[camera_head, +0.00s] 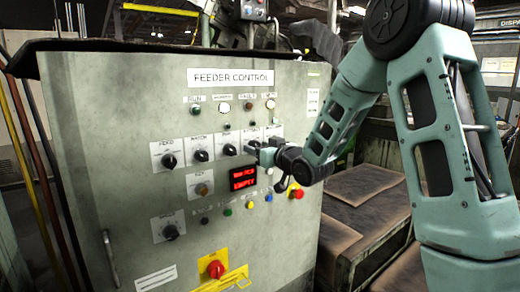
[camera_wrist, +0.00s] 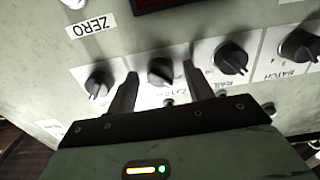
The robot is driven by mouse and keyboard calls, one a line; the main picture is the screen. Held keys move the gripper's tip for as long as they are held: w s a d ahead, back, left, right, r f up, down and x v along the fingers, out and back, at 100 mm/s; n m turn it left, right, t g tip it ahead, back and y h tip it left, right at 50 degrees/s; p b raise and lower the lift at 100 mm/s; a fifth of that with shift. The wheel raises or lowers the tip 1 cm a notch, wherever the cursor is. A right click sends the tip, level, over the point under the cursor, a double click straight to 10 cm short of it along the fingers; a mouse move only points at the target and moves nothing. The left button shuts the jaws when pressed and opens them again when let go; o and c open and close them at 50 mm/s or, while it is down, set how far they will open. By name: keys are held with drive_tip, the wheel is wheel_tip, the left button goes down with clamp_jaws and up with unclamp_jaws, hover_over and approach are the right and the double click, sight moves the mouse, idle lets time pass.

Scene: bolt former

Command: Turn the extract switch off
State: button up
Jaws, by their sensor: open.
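The extract switch (camera_wrist: 161,71) is a round black knob on a white label plate in the wrist view. The label under it is partly hidden and hard to read. My gripper (camera_wrist: 159,76) is open, with one finger on each side of this knob. I cannot tell whether the fingers touch it. In the head view my gripper (camera_head: 262,155) is at the right part of the knob row, in front of the panel, and largely covers the switch there. The knob's exact setting is unclear.
The rail knob (camera_wrist: 231,58) and the batch knob (camera_wrist: 299,45) stand to one side, another black knob (camera_wrist: 98,83) to the other.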

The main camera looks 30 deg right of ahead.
drive_tip(key=s+b, duration=1)
drive_tip(key=s, duration=0.7)
drive_tip(key=shift+s+d, duration=0.2)
drive_tip(key=shift+d, duration=0.1)
